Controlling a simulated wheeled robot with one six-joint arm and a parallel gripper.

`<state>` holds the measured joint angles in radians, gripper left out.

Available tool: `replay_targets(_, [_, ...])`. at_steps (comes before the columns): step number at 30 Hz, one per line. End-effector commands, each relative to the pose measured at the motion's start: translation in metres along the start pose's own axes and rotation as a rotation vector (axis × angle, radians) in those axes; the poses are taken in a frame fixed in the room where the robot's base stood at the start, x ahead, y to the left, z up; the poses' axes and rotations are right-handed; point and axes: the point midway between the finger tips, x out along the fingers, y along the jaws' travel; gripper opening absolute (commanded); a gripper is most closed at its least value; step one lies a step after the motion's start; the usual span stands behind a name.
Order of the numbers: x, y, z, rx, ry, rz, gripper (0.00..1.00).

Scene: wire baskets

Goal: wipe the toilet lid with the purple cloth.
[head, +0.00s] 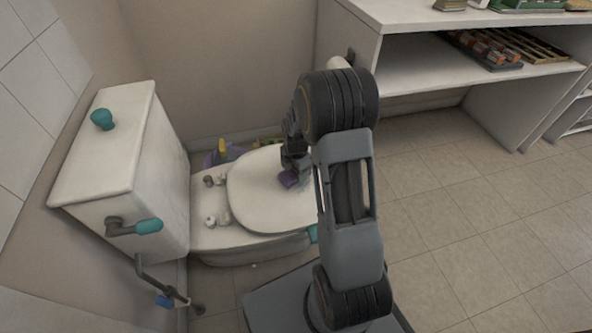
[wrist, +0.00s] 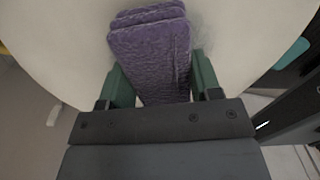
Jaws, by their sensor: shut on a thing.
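The toilet lid (head: 260,195) is down, a pale rounded surface on the toilet. It also fills much of the wrist view (wrist: 60,45). The purple cloth (wrist: 150,45) is folded into a thick pad and sits between the two green fingers of my gripper (wrist: 163,85). My gripper is shut on the cloth. A faint greyish patch shows on the lid beside the cloth. Whether the cloth touches the lid is hard to tell. My arm hides the lid's right edge.
The toilet tank (head: 120,165) stands at the left with a teal knob (head: 102,119) on top and a teal handle (head: 149,226). A white shelf unit (head: 420,70) holds trays at the back right. Small coloured items lie behind the toilet. The tiled floor (head: 470,220) at right is clear.

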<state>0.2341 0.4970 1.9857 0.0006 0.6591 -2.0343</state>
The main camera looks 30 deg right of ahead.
Motion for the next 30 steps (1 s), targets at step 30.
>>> replay_targets(30, [0.0, 0.071, 0.021, 0.0, 0.0, 0.0, 0.39])
